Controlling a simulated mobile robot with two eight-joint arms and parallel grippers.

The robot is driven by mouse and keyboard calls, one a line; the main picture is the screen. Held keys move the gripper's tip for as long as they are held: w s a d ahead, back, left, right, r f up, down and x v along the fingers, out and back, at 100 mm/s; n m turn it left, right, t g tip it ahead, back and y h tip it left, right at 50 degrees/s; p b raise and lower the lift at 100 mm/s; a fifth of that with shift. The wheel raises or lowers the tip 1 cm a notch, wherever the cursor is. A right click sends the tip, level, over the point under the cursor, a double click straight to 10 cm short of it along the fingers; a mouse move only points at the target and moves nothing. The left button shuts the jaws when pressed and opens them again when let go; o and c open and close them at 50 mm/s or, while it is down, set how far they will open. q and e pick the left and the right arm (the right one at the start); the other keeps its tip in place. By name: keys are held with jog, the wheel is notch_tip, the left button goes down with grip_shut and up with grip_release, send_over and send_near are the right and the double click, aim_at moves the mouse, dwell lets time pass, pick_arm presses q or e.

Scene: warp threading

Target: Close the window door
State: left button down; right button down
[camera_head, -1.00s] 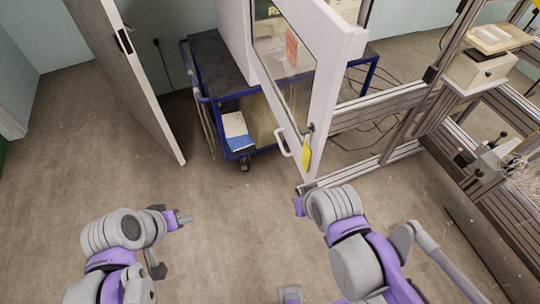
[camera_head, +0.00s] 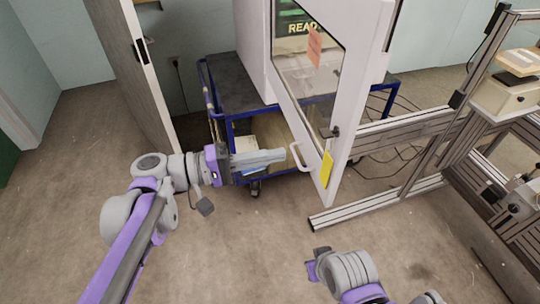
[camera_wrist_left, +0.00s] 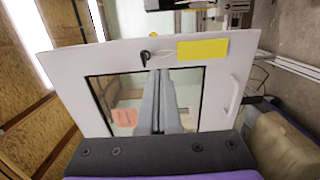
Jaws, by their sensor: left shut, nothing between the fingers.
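The window door (camera_head: 362,60) is a white framed panel with a glass pane, swung open from the white cabinet (camera_head: 255,45). A white handle (camera_head: 300,160), a dark latch and a yellow label (camera_head: 326,169) sit near its lower edge. My left gripper (camera_head: 284,154) is shut and empty, its tips just left of the handle; I cannot tell whether they touch the door. In the left wrist view the shut fingers (camera_wrist_left: 160,100) appear in front of the door's glass (camera_wrist_left: 120,95), with the handle (camera_wrist_left: 234,94) to the right. My right arm shows at the bottom; its fingers are not clearly visible.
A blue cart (camera_head: 236,98) stands under the cabinet. A tall grey room door (camera_head: 130,60) stands open at left. An aluminium frame (camera_head: 405,200) with equipment stands at right. The floor (camera_head: 250,245) in front is clear.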

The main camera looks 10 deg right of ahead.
aim_at(336, 145)
pick_arm(q)
jog(key=d, duration=1)
jog(key=shift+s+d, duration=0.1)
jog(key=shift+d, duration=0.15)
jog(key=shift+d, duration=0.1)
